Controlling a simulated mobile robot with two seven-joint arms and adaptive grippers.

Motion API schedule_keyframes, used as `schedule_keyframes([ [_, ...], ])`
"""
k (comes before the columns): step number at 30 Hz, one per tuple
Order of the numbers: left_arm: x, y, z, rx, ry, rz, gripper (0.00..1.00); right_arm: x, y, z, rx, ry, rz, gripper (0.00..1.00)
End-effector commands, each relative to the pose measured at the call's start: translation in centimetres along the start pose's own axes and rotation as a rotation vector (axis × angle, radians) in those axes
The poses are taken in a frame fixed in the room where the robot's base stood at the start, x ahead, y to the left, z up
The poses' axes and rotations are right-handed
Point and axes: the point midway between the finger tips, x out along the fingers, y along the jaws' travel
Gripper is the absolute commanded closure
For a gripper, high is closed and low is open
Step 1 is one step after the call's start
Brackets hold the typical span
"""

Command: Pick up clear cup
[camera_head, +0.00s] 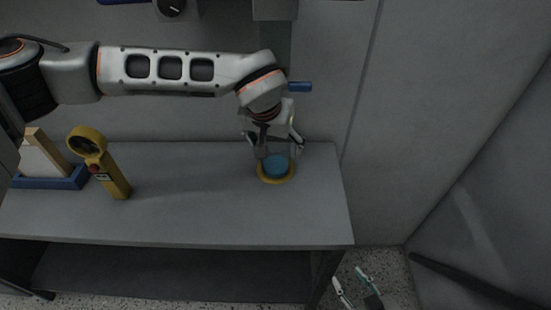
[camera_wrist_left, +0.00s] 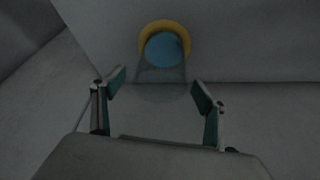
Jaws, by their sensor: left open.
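The clear cup (camera_wrist_left: 161,77) is a faint see-through shape in the left wrist view, reaching toward the space between my left fingertips. At its far end is a blue disc (camera_wrist_left: 164,50) with a yellow ring (camera_wrist_left: 179,29) around it. In the head view the blue disc (camera_head: 276,166) and yellow ring (camera_head: 276,181) are on the grey table near its right end; the cup walls are hard to make out there. My left gripper (camera_head: 280,149) is open above the disc, its fingers (camera_wrist_left: 158,83) on either side of the cup's near end. My right gripper (camera_head: 349,277) is open and empty, low beside the table.
A yellow handheld tool (camera_head: 117,181) with a round head stands on the left part of the grey table (camera_head: 200,205). A blue tray (camera_head: 50,183) with a wooden piece (camera_head: 45,150) is further left. The table middle is clear. A grey wall (camera_head: 325,90) rises behind.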

Motion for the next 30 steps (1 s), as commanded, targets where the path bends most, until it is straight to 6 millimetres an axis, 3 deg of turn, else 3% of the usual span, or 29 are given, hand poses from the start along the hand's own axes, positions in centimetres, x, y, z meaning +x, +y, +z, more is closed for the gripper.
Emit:
schedule_keyframes([
  [3, 1.03, 0.0, 0.11, 0.0, -0.002, 0.001, 0.27, -0.01, 0.0, -0.01, 0.0, 0.0, 0.0, 0.6],
  [11, 1.23, -0.02, 0.09, 0.0, -0.001, 0.0, 0.27, -0.02, 0.0, 0.0, 0.0, -0.001, 0.0, 0.6],
  [16, 1.22, -0.02, 0.1, 0.0, -0.001, 0.0, 0.68, -0.02, 0.01, 0.01, 0.0, -0.001, 0.0, 0.6],
  [30, 0.99, 0.12, 0.02, 0.0, 0.001, 0.0, 0.68, -0.09, 0.08, -0.2, 0.0, 0.001, 0.001, 0.6],
])
